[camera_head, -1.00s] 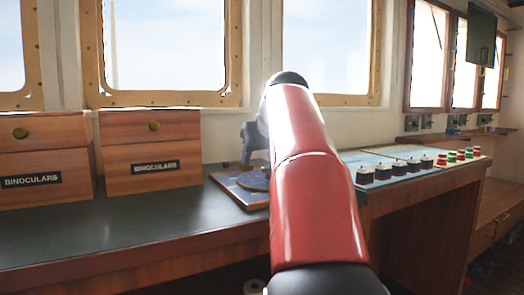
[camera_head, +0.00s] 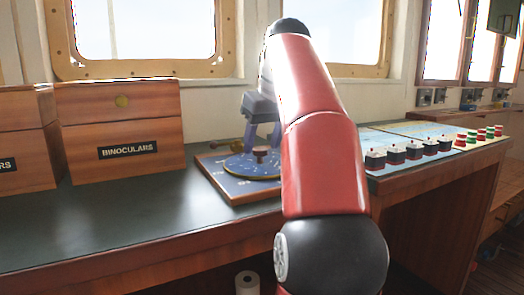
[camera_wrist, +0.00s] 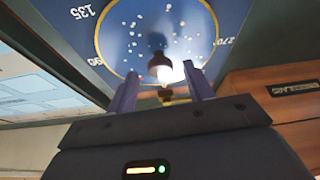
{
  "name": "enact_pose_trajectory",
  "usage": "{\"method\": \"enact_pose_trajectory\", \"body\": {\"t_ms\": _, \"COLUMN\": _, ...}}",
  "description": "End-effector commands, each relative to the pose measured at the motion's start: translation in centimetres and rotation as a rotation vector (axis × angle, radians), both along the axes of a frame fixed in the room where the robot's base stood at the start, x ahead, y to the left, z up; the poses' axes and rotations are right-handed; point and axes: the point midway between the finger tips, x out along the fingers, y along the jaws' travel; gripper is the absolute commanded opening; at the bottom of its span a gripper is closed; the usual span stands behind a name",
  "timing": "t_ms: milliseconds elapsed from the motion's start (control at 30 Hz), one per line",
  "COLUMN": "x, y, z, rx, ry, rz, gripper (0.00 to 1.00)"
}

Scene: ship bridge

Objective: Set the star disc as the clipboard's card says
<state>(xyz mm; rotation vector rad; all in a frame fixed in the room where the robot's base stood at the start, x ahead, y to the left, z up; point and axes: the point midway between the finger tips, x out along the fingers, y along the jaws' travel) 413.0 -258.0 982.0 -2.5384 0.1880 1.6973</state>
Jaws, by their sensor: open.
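The star disc (camera_head: 237,169) is a round blue plate with a yellow rim, on a square blue board with a wooden edge (camera_head: 236,197) on the dark counter. A dark reddish knob (camera_head: 260,151) stands up from its middle. The wrist view shows the star disc (camera_wrist: 125,35) with white star dots, and 135, 90 and 270 marks around it. My gripper (camera_head: 262,145) is open above the disc, fingers pointing down near the knob. In the wrist view the knob (camera_wrist: 159,68) appears between the fingertips; contact cannot be told. My arm hides the board's right part. No clipboard shows.
A wooden binoculars box (camera_head: 120,130) stands left on the counter (camera_head: 120,220), with another beside it. The counter's front left is clear.

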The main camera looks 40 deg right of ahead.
Motion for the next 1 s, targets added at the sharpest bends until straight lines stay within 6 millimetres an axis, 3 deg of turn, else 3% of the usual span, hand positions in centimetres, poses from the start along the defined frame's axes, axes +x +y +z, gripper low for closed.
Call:
{"method": "enact_pose_trajectory", "body": {"t_ms": 100, "x": 0.31, "y": -0.07, "z": -0.91, "rx": -0.001, "ry": -0.001, "rz": -0.001, "gripper": 0.52}}
{"method": "enact_pose_trajectory", "body": {"t_ms": 400, "x": 0.44, "y": -0.08, "z": -1.02, "rx": -0.001, "ry": -0.001, "rz": -0.001, "gripper": 0.52}}
{"method": "enact_pose_trajectory", "body": {"t_ms": 800, "x": 0.45, "y": -0.08, "z": -1.01, "rx": 0.000, "ry": -0.001, "rz": 0.000, "gripper": 0.00}}
{"method": "enact_pose_trajectory", "body": {"t_ms": 1000, "x": 0.44, "y": -0.07, "z": -1.01, "rx": 0.000, "ry": -0.001, "rz": -0.004, "gripper": 0.00}}
